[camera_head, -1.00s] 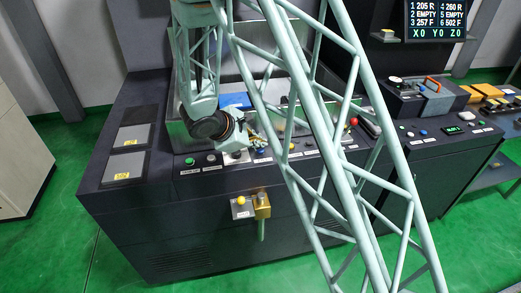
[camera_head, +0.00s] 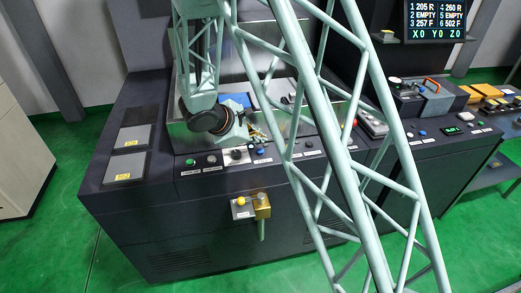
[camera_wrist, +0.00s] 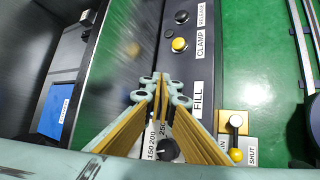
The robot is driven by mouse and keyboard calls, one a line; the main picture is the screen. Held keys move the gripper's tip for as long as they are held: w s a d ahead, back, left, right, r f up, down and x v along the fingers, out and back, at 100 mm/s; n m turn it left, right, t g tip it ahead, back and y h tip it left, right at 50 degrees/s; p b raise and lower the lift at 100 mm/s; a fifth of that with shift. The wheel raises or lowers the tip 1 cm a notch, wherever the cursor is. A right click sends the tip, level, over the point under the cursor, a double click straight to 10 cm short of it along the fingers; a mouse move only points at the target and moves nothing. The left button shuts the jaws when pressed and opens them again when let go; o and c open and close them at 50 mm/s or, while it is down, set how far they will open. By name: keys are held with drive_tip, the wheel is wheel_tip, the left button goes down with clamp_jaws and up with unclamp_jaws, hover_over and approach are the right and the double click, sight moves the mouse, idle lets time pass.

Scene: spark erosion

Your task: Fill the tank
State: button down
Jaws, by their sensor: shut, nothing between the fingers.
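My gripper (camera_wrist: 161,82) is shut and empty, its fingertips over the control panel beside the FILL label (camera_wrist: 197,98). In the head view my gripper (camera_head: 262,139) is just above a blue button (camera_head: 259,151). In the wrist view the fingers hide what is beside that label, and I cannot tell if they touch it. A black dial (camera_wrist: 168,150) marked 150, 200, 250 is partly covered by the fingers; it also shows in the head view (camera_head: 236,154). The steel tank (camera_head: 181,134) is behind the panel, a blue block (camera_head: 238,100) inside, partly hidden by my arm.
A yellow CLAMP button (camera_wrist: 179,45) and a black RELEASE button (camera_wrist: 182,17) are further along the panel. A brass valve (camera_head: 262,204) with a yellow knob (camera_head: 241,202) is on the front face, with a SHUT label (camera_wrist: 252,152). A green button (camera_head: 190,162) is at left.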

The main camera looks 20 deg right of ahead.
sight(261, 152)
drive_tip(key=shift+r+p, duration=0.45)
drive_tip(key=shift+r, duration=0.9)
drive_tip(key=shift+s+d+r, duration=0.1)
drive_tip(key=shift+d+r, duration=0.05)
drive_tip(key=shift+r, duration=0.05)
drive_tip(key=s+d+r+m+g, duration=0.1)
drive_tip(key=s+d+r+m, duration=0.2)
drive_tip(key=s+r, duration=0.35)
drive_tip(key=s+d+r+m+g+y, duration=0.1)
drive_tip(key=s+d+r+m, duration=0.2)
drive_tip(key=s+r, duration=0.4)
drive_tip(key=s+d+r+m+g, duration=0.1)
drive_tip(key=s+d+r+m, duration=0.15)
drive_tip(key=s+r, duration=0.4)
drive_tip(key=s+a+r+m+y, duration=0.2)
drive_tip(key=s+a, duration=0.1)
drive_tip(key=s, duration=0.6)
drive_tip(key=s+a+r+m+t+y+b, duration=0.1)
drive_tip(key=s+a+r+m+y, duration=0.1)
drive_tip(key=s, duration=0.7)
drive_tip(key=s+a+r+m+y, duration=0.2)
drive_tip(key=s+a+m, duration=0.1)
drive_tip(key=s, duration=0.6)
drive_tip(key=shift+s+a+r+t+y, duration=0.25)
drive_tip(key=shift+a+r+t+y, duration=0.05)
drive_tip(key=shift+r+t, duration=0.1)
idle(1.4)
